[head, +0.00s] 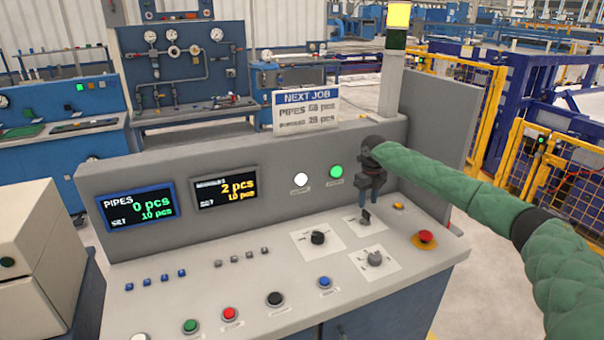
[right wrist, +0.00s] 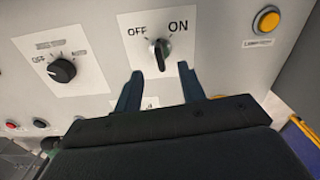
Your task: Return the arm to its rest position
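My right arm, in a green quilted sleeve, comes in from the right over the control panel (head: 240,290). My right gripper (head: 370,198) points down above the OFF/ON rotary switch (head: 366,218). In the right wrist view its two dark fingers (right wrist: 161,90) stand apart with nothing between their tips. The switch knob (right wrist: 158,56) shows just beyond the fingertips, clear of both. Its handle stands nearly upright in that view, between the OFF and ON labels. My left gripper is not in view.
A red emergency button (head: 425,239) and a yellow button (head: 398,206) lie right of the switch. Another rotary knob (head: 317,238) lies to its left. The console's upright back carries lit displays (head: 225,191) and a green lamp (head: 336,171). A signal tower (head: 395,60) stands behind.

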